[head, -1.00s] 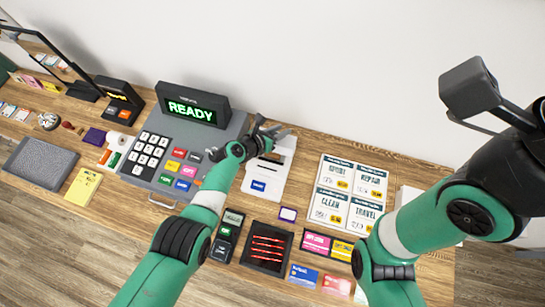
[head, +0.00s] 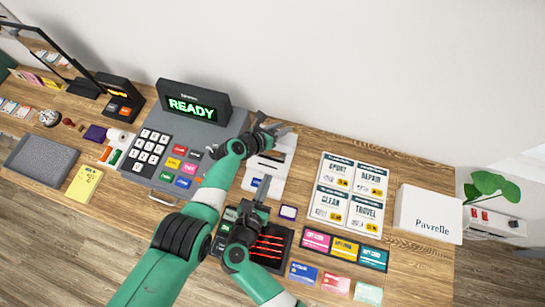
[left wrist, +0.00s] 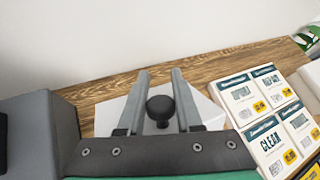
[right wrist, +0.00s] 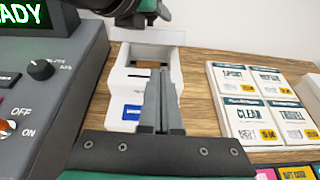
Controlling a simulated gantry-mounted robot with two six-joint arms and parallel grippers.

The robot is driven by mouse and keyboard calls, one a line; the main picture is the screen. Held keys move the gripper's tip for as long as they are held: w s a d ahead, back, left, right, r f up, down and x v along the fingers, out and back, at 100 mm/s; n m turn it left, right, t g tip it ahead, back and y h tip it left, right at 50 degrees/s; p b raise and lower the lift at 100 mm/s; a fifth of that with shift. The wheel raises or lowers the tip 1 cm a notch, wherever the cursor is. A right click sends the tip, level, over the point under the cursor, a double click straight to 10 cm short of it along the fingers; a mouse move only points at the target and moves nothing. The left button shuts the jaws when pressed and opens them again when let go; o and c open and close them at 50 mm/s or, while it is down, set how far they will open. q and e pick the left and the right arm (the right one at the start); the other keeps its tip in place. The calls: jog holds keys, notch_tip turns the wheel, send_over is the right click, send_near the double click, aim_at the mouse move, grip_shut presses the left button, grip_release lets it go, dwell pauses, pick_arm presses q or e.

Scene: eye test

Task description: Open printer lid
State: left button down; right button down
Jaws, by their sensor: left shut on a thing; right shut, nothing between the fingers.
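The white printer (head: 252,182) stands right of the cash register, with a blue label on its front; it also shows in the right wrist view (right wrist: 115,105). My left gripper (head: 284,129) is at the printer's back end, shut on a round black knob (left wrist: 160,110) over the white lid (left wrist: 108,115). The gripper partly hides the lid, and I cannot tell its exact angle. My right gripper (head: 262,188) is shut and empty in front of the printer. Its fingertips show before the printer in the right wrist view (right wrist: 161,72).
The grey register (head: 225,140) stands close on the left. A price board (head: 348,192), gift cards (head: 345,248) and a white box (head: 428,214) are to the right. Bare wood lies between printer and board.

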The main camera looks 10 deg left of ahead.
aim_at(272, 163)
pick_arm(q)
jog(key=shift+f, duration=0.15)
pick_arm(e)
jog(key=shift+a+x, duration=0.15)
jog(key=shift+x, duration=1.45)
jog(key=shift+a+x, duration=0.15)
jog(key=shift+x, duration=1.45)
jog(key=shift+a+x, duration=0.15)
jog(key=shift+x, duration=1.45)
jog(key=shift+w, duration=0.15)
pick_arm(q)
jog(key=shift+s, duration=0.1)
pick_arm(e)
jog(key=shift+r, duration=0.15)
